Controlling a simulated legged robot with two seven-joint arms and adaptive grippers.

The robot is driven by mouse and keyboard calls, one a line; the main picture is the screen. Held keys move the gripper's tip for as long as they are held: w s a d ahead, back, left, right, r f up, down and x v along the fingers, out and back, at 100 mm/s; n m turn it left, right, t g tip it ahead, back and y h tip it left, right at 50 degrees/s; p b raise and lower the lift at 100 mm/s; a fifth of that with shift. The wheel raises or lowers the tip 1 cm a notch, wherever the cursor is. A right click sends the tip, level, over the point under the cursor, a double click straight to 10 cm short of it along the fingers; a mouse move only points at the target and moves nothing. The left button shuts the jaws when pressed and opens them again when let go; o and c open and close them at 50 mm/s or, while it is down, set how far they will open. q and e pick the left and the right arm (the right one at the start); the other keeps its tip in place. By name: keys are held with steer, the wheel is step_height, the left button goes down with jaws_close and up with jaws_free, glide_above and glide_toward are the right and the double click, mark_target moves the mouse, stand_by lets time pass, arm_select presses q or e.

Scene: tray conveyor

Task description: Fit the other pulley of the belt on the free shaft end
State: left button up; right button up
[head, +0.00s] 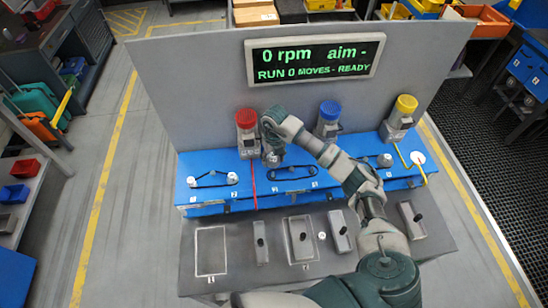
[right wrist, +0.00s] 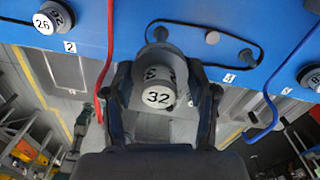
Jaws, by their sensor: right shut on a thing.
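My right gripper (head: 272,157) is over the blue bench (head: 330,181), just right of the red-topped motor. In the right wrist view my right gripper (right wrist: 160,98) is shut on a grey pulley (right wrist: 158,76) marked 32. A black belt (right wrist: 203,20) loops from behind this pulley to a small grey shaft end (right wrist: 246,55) at the right. Another grey stud (right wrist: 212,38) stands inside the loop. Whether the pulley sits on a shaft is hidden by the pulley and fingers. The head view shows a middle belt (head: 293,167). My left gripper is out of view.
Red (head: 246,119), blue (head: 329,110) and yellow (head: 406,104) motors stand along the back panel. A left belt (head: 211,173) runs between two pulleys. A red cord (right wrist: 108,50) and blue cord (right wrist: 270,95) hang nearby. The display (head: 314,58) reads 0 rpm and READY.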

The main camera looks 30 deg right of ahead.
steer(key=b, duration=0.3)
glide_above(273, 173)
steer(key=f, duration=0.4)
steer(key=shift+w+f, duration=0.1)
steer(key=shift+w, duration=0.1)
steer(key=shift+d+f, duration=0.1)
steer(key=shift+f, duration=0.55)
steer(key=shift+s, duration=0.1)
steer(key=shift+f+b, duration=1.55)
steer(key=shift+f, duration=0.6)
steer(key=o, duration=1.3)
steer(key=shift+r, duration=0.1)
